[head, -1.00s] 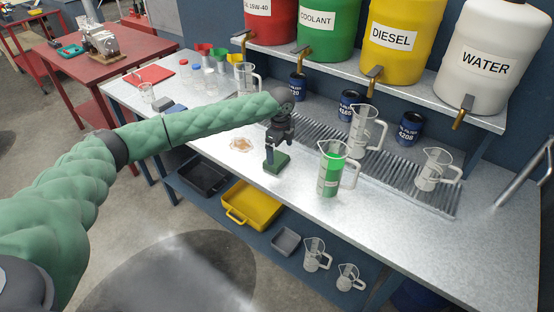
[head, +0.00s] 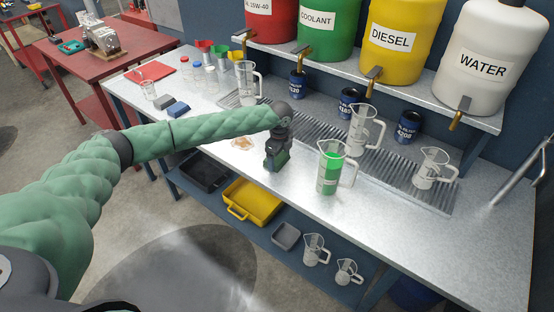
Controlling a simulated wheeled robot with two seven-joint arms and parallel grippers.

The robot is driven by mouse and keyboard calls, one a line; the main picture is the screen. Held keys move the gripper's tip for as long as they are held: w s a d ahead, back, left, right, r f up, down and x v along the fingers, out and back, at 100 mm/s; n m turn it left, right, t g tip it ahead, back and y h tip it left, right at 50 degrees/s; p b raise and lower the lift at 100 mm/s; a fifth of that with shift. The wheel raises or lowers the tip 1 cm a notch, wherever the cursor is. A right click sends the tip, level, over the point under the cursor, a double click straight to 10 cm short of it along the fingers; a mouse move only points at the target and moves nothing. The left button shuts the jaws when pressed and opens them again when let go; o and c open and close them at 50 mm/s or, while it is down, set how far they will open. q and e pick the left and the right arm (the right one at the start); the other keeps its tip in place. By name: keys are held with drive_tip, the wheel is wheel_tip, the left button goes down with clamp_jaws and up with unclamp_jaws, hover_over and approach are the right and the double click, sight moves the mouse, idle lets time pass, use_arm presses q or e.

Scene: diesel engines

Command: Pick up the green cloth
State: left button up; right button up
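The green cloth (head: 281,161) is a small dark green folded block on the metal workbench, left of the measuring jug with green liquid (head: 328,170). My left gripper (head: 275,158) points down right at the cloth and covers part of it. Its fingers are small and dark against the cloth, so I cannot tell whether they are open or shut on it. The cloth seems to be still at the bench top. My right gripper is not in view.
A brown spill (head: 242,143) lies left of the cloth. A clear jug (head: 247,84), another clear jug (head: 362,130) and blue oil filters (head: 408,128) stand behind. Grey (head: 163,102) and blue (head: 178,110) cloths lie farther left. The bench's front right is clear.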

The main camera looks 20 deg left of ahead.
sight(279, 157)
use_arm(q)
drive_tip(key=c, duration=0.4)
drive_tip(key=shift+r, duration=0.1)
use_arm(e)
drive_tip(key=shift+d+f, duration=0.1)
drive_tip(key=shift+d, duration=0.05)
use_arm(q)
drive_tip(key=shift+r+b, duration=0.25)
drive_tip(key=shift+b, duration=0.05)
wheel_tip(279, 157, up, 7)
drive_tip(key=b, duration=0.3)
drive_tip(key=shift+r, duration=1.15)
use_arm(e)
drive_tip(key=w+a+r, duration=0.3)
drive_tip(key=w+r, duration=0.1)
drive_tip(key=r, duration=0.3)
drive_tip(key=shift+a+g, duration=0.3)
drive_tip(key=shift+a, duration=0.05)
